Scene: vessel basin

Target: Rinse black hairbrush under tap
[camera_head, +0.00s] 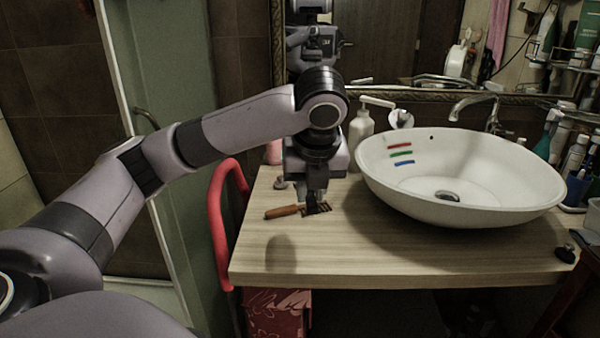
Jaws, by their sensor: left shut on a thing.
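A hairbrush with an orange-brown handle (283,211) and a dark head lies at the left part of the wooden counter, handle to the left. My left gripper (315,204) points down and is shut on the brush at its dark head, at counter height. The fingers hide part of the head. I cannot tell whether the brush still touches the counter. The metal tap (472,102) stands behind the white oval basin (400,190), its spout over the basin's back rim. My right gripper is not in view.
Behind the gripper stand a white pump bottle (361,128) and a small round mirror or cup (400,118). Several bottles (575,155) crowd the right side. A red curved rail (215,215) is at the counter's left. The counter (330,250) front is clear.

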